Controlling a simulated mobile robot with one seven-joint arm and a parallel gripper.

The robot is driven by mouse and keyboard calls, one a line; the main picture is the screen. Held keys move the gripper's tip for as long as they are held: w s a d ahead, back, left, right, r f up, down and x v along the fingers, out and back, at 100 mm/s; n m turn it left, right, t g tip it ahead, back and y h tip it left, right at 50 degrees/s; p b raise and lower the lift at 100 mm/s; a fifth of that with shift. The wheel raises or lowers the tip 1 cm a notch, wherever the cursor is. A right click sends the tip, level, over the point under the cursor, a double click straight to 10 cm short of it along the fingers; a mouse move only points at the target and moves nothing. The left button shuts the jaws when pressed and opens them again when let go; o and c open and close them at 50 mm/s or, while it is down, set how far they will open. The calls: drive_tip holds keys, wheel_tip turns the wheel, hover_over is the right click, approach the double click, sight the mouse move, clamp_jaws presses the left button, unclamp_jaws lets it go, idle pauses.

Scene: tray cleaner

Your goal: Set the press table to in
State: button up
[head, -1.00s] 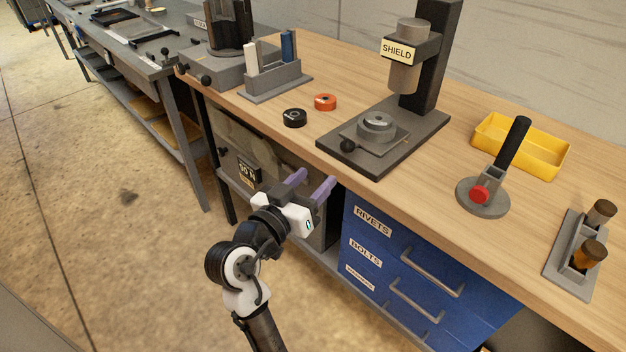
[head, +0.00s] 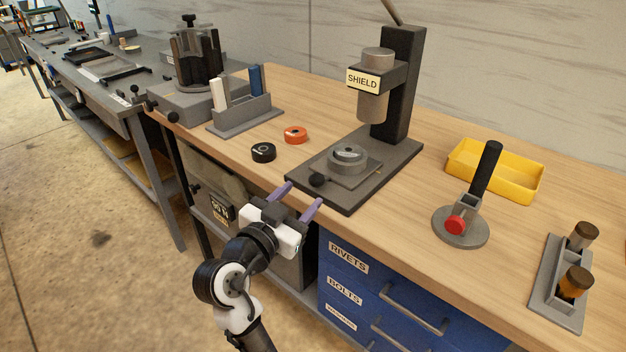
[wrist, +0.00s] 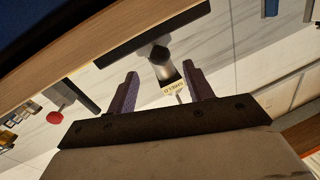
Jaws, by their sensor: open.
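The press stands on the wooden bench in the head view, with a black column, a grey ram (head: 372,100) and a label reading SHIELD. Its press table (head: 346,168) is a grey sliding plate on the dark base (head: 392,180), carrying a round grey piece (head: 347,156). A black knob (head: 317,180) sticks out at the plate's front left. My gripper (head: 297,196) is open and empty, just in front of the bench edge and below the knob, apart from it. In the wrist view my two purple fingers (wrist: 160,90) are spread, with the ram (wrist: 163,66) beyond them.
A black ring (head: 263,152) and an orange ring (head: 295,135) lie left of the press. A grey holder (head: 240,118) stands behind them. A yellow tray (head: 492,178) and a red-buttoned lever stand (head: 462,225) are on the right. Blue drawers (head: 385,300) are under the bench.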

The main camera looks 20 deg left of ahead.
sight(313, 184)
drive_tip(key=w, duration=0.4)
drive_tip(key=w+d+p, duration=0.1)
drive_tip(key=w, duration=0.1)
drive_tip(key=shift+c, duration=0.4)
clamp_jaws()
